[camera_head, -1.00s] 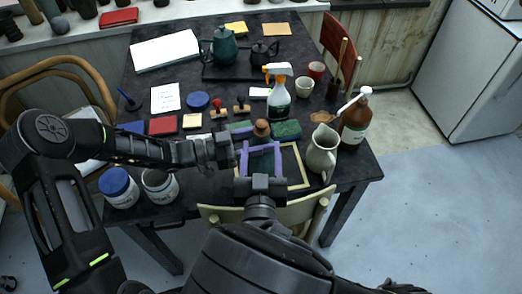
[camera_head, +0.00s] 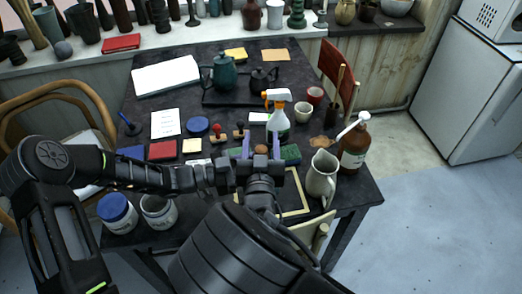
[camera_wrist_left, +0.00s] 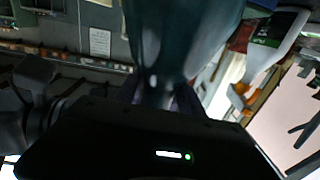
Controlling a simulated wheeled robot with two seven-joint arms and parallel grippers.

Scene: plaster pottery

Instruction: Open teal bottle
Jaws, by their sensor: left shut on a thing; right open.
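The teal bottle (camera_wrist_left: 185,35), dark and glossy, fills the top middle of the left wrist view. It narrows to a neck (camera_wrist_left: 160,92) between my left gripper's purple fingers (camera_wrist_left: 160,100), which are shut on it. In the head view the left gripper (camera_head: 230,175) comes in from the left; its fingertips and the bottle are mostly hidden behind my right gripper. My right gripper (camera_head: 262,147) is open, its purple fingers on either side of a round brown piece (camera_head: 261,149). I cannot tell whether the fingers touch it or whether it is the bottle's stopper.
A spray bottle (camera_head: 279,118) stands just behind the grippers. A cream pitcher (camera_head: 321,180) and a brown pump bottle (camera_head: 353,148) stand to the right. Two jars (camera_head: 117,212) stand at the front left, below my left arm. Stamps (camera_head: 217,133) lie left of the grippers.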

